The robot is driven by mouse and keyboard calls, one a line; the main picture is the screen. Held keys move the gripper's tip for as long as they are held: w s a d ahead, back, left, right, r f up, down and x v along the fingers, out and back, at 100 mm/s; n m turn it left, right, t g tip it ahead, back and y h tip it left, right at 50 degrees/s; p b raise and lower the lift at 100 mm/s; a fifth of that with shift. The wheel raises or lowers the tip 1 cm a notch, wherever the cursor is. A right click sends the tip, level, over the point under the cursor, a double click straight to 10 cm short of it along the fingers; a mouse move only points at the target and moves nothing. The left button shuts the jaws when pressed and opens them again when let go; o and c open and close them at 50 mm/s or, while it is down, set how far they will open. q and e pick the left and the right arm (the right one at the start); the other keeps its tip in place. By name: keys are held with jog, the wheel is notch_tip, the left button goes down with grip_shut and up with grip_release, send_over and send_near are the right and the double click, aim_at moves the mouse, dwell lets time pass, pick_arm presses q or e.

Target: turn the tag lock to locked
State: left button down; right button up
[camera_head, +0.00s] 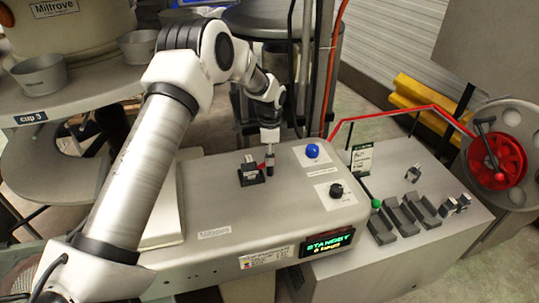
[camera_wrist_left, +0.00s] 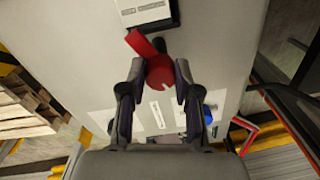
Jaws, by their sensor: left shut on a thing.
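The tag lock (camera_wrist_left: 161,77) is a round red knob with a small white mark, on the pale machine top. In the left wrist view my left gripper (camera_wrist_left: 158,72) has one finger on each side of it and is shut on it. A red tab (camera_wrist_left: 141,44) lies just beyond the knob, beside a black-and-white block. My right gripper is not in view.
The machine top (camera_head: 215,205) carries a small black block (camera_head: 250,172), a blue button (camera_head: 312,150) and a black knob (camera_head: 336,190). A green display (camera_head: 328,243) reads STANDBY. A red handwheel (camera_head: 497,160) stands at the right, beyond several grey trays.

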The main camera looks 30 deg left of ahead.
pick_arm(q)
jog(key=m, duration=0.4)
jog(key=shift+s+f+m, duration=0.1)
jog(key=shift+f+m, duration=0.1)
jog(key=shift+m, duration=0.2)
dwell(0.4)
jog(key=c, duration=0.8)
grip_release()
jog(key=shift+r, duration=0.15)
notch_tip(320, 180, up, 12)
jog(key=shift+f, duration=0.1)
